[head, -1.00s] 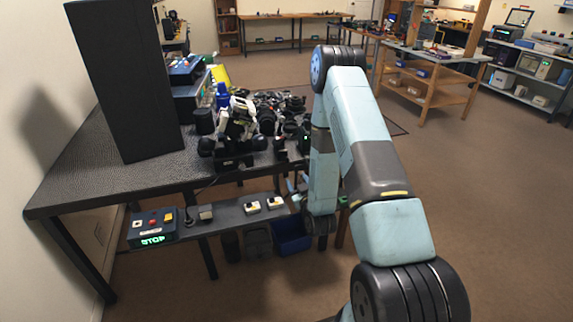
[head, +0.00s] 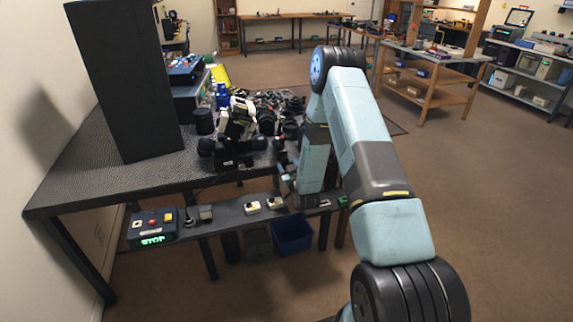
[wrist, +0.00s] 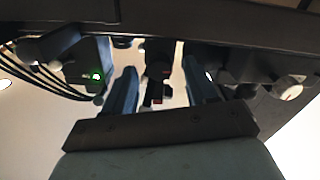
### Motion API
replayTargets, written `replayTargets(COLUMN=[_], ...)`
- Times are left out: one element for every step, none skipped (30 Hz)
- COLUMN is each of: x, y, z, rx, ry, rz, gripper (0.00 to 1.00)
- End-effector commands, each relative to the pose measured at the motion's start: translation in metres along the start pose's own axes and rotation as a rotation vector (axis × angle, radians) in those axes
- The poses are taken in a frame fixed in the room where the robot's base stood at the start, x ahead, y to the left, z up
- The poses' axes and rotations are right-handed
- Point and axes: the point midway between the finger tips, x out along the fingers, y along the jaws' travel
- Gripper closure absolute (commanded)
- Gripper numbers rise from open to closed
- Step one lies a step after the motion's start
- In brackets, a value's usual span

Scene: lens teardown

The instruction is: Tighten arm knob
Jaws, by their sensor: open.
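In the wrist view my gripper (wrist: 160,72) is open, its two blue fingers apart and pointing up. Pale round knobs (wrist: 287,88) show to the right of the fingers, and a grey knob-like end (wrist: 50,48) to the left. I cannot tell which one is the arm knob. In the head view my forearm hangs at the front edge of the dark table (head: 75,185) and largely hides my gripper.
A black-and-white device (head: 237,122) and many dark lens parts (head: 275,105) crowd the table. A tall black panel (head: 125,80) stands at left. Below the edge are a low shelf (head: 232,216) with a control box (head: 152,228) and a blue bin (head: 292,235). Open floor lies right.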

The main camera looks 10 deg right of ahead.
Motion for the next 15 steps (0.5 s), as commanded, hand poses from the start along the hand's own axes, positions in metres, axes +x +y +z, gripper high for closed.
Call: replayTargets(x=[0.0043,0.0065,0.009,0.0104,0.0115,0.0125,0.0129,0.0132,0.0134,0.0134,0.0134,0.0133,0.0133,0.0133,0.0133], y=[0.0,0.0,0.0001,0.0001,0.0001,0.0001,0.0001,0.0001,0.0,0.0,0.0,0.0,0.0,0.0,0.0], z=[0.0002,0.0003,0.0002,0.0001,0.0001,0.0001,0.0001,0.0001,0.0001,0.0002,0.0001,0.0002,0.0001,0.0001,0.0001], rx=[0.0,0.0,0.0,0.0,0.0,0.0,0.0,0.0,0.0,0.0,0.0,0.0,0.0,0.0,0.0], ry=[0.0,-0.001,0.0,0.0,0.0,0.0,0.0,-0.001,-0.001,-0.001,-0.001,-0.001,-0.001,-0.001,-0.001], rz=[0.0,0.0,0.0,0.0,0.0,0.0,0.0,0.0,0.0,0.0,0.0,0.0,0.0,0.0,0.0], gripper=[0.43,0.43,0.43,0.43,0.43,0.43,0.43,0.43,0.43,0.43,0.43,0.43,0.43,0.43,0.45])
